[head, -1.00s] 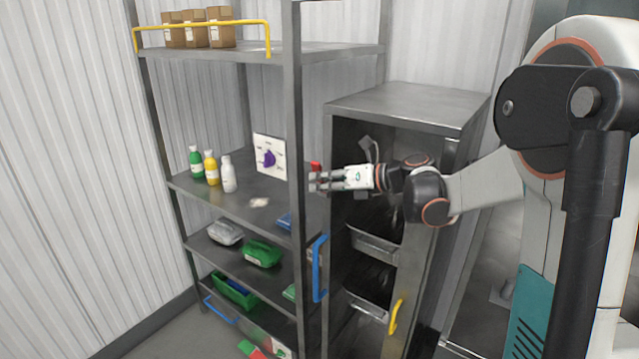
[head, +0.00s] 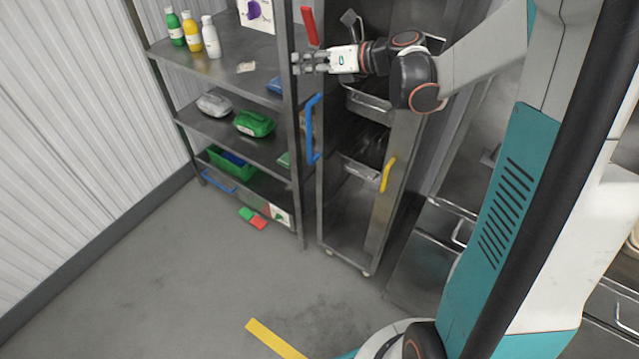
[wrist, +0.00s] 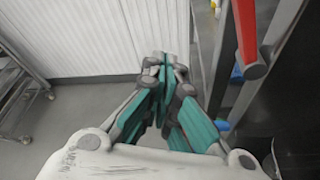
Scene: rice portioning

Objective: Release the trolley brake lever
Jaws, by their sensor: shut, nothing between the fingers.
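A red lever (head: 309,26) stands near upright by the left front edge of the metal trolley (head: 331,250), which has small casters. The lever also shows in the wrist view (wrist: 246,32), at the upper right, with a grey round pivot at its lower end. My gripper (head: 298,63) points left just below the lever in the head view. In the wrist view its fingertips (wrist: 166,66) are together and empty, left of the lever and apart from it. Whether the lever is locked or released cannot be told.
A shelf rack (head: 293,180) stands directly left of the trolley, with bottles and packs on it. A blue handle (head: 313,130) and a yellow handle (head: 388,174) stick out in front.

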